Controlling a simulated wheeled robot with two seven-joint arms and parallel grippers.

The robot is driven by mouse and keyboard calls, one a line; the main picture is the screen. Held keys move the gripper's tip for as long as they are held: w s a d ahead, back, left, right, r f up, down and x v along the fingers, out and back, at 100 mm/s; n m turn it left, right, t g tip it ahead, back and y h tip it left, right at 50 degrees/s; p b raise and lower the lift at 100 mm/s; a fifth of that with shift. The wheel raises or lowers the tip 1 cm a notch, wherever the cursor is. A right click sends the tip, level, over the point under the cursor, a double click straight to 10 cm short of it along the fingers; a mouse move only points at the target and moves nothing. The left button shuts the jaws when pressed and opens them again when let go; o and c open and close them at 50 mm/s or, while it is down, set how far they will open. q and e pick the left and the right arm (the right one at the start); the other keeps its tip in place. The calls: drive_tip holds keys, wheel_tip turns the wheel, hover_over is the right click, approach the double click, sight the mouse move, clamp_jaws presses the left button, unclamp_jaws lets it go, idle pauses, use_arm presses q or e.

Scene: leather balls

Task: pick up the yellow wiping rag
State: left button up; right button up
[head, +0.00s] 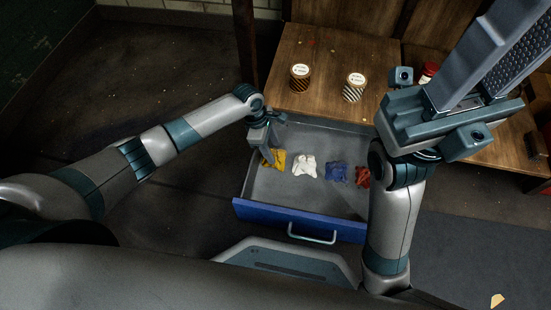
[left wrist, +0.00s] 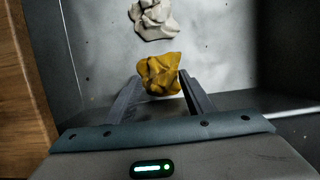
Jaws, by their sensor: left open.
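The yellow wiping rag (head: 275,160) lies crumpled on the floor of an open drawer, at its left end in the head view. In the left wrist view the rag (left wrist: 160,74) sits between the fingertips of my left gripper (left wrist: 160,82). The fingers are apart, one on each side of it; I cannot tell whether they touch it. In the head view my left gripper (head: 267,152) reaches down into the drawer and partly covers the rag. My right gripper (head: 485,95) is raised high at the right; its finger opening is not clear.
The grey drawer (head: 300,190) has a blue front with a handle. A white rag (head: 305,167), a blue rag (head: 337,173) and a red rag (head: 363,177) lie to the right. Two striped cans (head: 300,78) (head: 354,87) stand on the wooden top (head: 320,55) behind.

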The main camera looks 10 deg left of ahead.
use_arm(q)
drive_tip(key=shift+b+x, duration=0.5)
drive_tip(key=shift+x, duration=0.65)
drive_tip(key=c, duration=1.2)
